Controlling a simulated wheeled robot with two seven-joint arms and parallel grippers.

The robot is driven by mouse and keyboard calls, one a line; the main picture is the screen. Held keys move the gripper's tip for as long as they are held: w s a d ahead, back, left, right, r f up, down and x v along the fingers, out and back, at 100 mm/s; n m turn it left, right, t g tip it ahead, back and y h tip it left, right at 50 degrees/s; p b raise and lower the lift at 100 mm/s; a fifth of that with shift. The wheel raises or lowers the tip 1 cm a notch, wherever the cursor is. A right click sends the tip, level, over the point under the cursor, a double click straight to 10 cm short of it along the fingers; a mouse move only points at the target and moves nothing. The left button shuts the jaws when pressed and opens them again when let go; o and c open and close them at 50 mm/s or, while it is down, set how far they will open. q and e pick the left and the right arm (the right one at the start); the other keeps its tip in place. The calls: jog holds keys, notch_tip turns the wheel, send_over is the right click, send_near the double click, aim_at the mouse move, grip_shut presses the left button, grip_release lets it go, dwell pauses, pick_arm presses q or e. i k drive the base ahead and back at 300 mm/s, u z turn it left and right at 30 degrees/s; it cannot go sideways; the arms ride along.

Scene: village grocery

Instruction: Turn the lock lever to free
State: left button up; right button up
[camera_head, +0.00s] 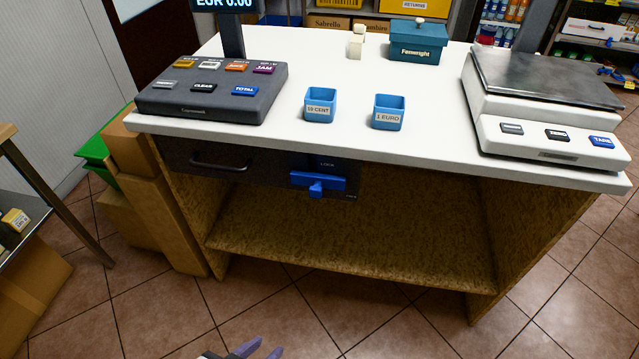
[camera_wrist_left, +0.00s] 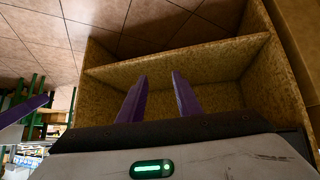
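The blue lock lever (camera_head: 318,181) sits on the dark drawer front (camera_head: 260,165) under the counter's front edge. Its bar lies level across the panel, with a short blue knob projecting below the middle. A "LOCK" label is above it; any smaller marking is too small to read. My left gripper (camera_head: 260,351) is at the bottom edge of the head view, well below and in front of the lever, touching nothing. In the left wrist view its two purple fingers (camera_wrist_left: 159,97) are apart and empty. Another purple finger (camera_wrist_left: 22,111), apparently my right gripper's, shows there at the left edge.
The white counter (camera_head: 340,144) overhangs the drawer and an open wooden shelf (camera_head: 350,245). On it stand a cash register keypad (camera_head: 215,92), two blue coin cups (camera_head: 320,104) (camera_head: 388,112), a teal box (camera_head: 415,45) and a scale (camera_head: 545,95). A drawer handle (camera_head: 219,162) projects left of the lever.

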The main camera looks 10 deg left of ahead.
aim_at(317, 182)
jog(key=k, duration=0.5)
jog(key=z, duration=1.8)
jog(key=i, duration=1.15)
jog(key=u, duration=1.95)
